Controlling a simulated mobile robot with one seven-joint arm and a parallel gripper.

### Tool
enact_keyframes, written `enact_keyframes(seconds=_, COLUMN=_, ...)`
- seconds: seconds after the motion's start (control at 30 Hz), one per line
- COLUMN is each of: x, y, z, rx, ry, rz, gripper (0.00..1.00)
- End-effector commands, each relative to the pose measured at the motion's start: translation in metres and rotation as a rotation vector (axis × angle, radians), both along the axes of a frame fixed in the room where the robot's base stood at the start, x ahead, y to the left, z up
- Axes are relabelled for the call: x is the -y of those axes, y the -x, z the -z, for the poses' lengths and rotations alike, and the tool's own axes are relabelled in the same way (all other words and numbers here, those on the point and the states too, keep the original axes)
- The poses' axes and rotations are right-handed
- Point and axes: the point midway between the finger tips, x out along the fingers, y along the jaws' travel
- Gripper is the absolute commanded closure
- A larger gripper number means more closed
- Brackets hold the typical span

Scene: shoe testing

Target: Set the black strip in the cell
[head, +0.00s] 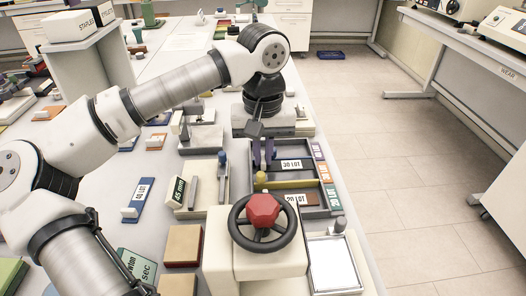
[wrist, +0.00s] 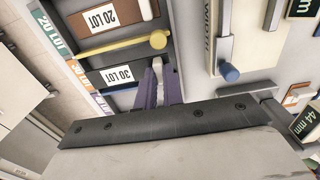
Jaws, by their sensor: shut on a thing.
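My gripper (head: 263,154) has purple fingers and points down at the left end of the black strip (head: 277,165), which bears a white "30 LOT" label. In the wrist view the fingers (wrist: 157,80) are closed at the end of the black strip (wrist: 139,72), with a pale piece between their tips. The strip lies level in or just over a cell of the grey tray (head: 334,211); I cannot tell whether it touches the floor. Colored labels line the tray's right rim. A brown strip (head: 282,199) marked "20 LOT" lies in a nearer cell.
A yellow rod with a knob (wrist: 158,40) lies between the two strips. A black handwheel with a red hub (head: 263,209) stands close in front of the tray. A gauge block marked "65 mm" (head: 179,192) stands to the left. Open floor lies to the right.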

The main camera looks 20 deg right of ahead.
Motion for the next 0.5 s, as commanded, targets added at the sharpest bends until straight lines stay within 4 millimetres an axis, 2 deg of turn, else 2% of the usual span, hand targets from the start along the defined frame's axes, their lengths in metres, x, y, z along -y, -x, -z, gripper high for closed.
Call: enact_keyframes(seconds=0.5, x=0.0, y=0.0, z=0.0073, rx=0.0, ry=0.0, rz=0.0, gripper=1.0)
